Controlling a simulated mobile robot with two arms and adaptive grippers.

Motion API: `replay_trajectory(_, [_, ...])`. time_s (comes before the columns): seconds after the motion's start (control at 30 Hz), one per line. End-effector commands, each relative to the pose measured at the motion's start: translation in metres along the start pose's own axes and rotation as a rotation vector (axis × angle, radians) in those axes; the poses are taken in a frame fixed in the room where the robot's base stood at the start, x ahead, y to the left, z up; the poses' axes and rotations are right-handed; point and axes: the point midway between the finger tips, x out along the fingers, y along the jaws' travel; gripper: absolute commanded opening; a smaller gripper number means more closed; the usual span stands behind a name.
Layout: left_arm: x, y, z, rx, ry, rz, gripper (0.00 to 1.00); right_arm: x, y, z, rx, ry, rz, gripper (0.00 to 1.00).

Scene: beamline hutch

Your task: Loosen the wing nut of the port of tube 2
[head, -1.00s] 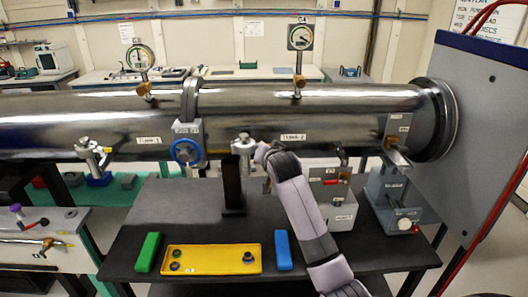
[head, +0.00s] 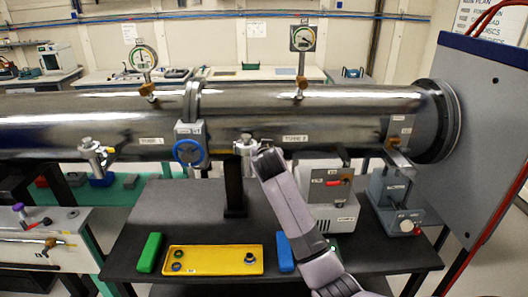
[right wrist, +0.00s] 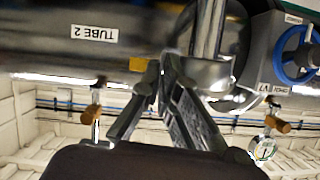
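The tube 2 label (head: 295,138) is on the right half of the long steel tube, and it also shows in the right wrist view (right wrist: 94,33). The steel port (head: 243,146) of tube 2 sticks out from the tube's front; its body also shows in the right wrist view (right wrist: 207,72). My right gripper (right wrist: 161,66) is at the port's side, its fingertips close together beside the port's clamp. A yellow-brass piece (right wrist: 140,63) shows by one fingertip; I cannot tell if it is the wing nut. Whatever is between the tips is hidden. My left gripper is not in view.
A blue handwheel valve (head: 188,152) is left of the port. A dark post (head: 234,190) stands below it. A grey pump box (head: 333,200) is close to my right arm. A yellow tray (head: 213,271) lies on the dark table (head: 130,228). Two gauges stand above the tube.

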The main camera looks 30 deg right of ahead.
Motion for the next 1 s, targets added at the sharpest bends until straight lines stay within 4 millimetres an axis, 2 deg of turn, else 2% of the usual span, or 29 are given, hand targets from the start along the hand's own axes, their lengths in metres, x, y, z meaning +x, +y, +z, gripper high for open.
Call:
replay_trajectory(0.2, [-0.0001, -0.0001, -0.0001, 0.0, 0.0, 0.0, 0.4, -0.0003, 0.0002, -0.0027, 0.002, 0.006, -0.001, 0.0])
replay_trajectory(0.53, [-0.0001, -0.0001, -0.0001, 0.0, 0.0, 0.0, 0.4, -0.0002, 0.0001, -0.0013, 0.002, 0.003, -0.001, 0.23])
replay_trajectory(0.87, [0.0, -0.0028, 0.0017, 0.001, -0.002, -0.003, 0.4, -0.0001, -0.0001, -0.0005, 0.006, 0.002, -0.003, 0.23])
replay_trajectory(1.0, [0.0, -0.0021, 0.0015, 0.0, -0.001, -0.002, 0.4, 0.0, 0.002, -0.0001, 0.081, 0.002, -0.033, 0.23])
